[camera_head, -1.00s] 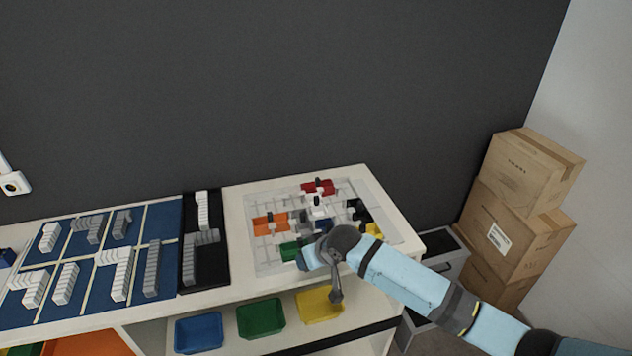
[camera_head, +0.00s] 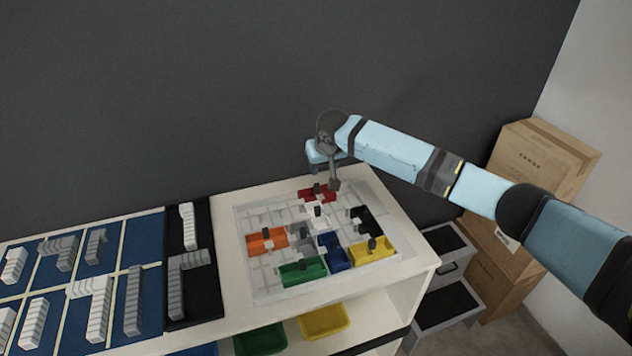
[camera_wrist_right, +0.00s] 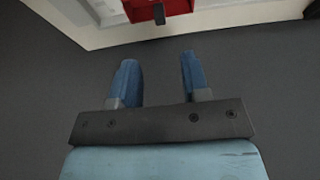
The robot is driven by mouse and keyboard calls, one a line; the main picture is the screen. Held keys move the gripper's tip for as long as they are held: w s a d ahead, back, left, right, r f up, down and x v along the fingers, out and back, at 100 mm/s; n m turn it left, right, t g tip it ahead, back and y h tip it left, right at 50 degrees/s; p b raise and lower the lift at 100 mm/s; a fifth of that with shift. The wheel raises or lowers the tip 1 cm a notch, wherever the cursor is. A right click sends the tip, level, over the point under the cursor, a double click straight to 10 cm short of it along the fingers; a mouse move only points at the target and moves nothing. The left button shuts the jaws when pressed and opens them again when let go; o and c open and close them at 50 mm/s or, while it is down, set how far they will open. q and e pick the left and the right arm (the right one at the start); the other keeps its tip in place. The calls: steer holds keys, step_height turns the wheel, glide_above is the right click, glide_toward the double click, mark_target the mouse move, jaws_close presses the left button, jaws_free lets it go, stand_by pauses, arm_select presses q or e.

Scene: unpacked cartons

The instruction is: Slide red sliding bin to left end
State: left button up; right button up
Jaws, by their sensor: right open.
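The red sliding bin (camera_head: 311,195) sits at the back edge of the white slotted board (camera_head: 249,216), with a dark knob on it. It also shows at the top of the right wrist view (camera_wrist_right: 172,8), with its dark knob hanging toward my fingers. My right gripper (camera_head: 318,178) is above and just behind the red bin. In the right wrist view its two blue fingers (camera_wrist_right: 157,75) are spread apart with nothing between them. The fingers are apart from the bin. My left gripper is out of view.
Orange (camera_head: 267,239), green (camera_head: 303,271), blue (camera_head: 337,259), yellow (camera_head: 373,251) and black (camera_head: 369,221) bins share the board. Empty slots lie left of the red bin. Blue panels with grey and white blocks lie at left. A dark wall (camera_head: 150,90) rises behind. Cartons (camera_head: 540,160) stand at right.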

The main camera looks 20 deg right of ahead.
mark_target(317, 184)
steer(key=x, duration=1.1)
steer(key=shift+w+f, duration=0.15)
steer(key=shift+f, duration=0.15)
jaws_close()
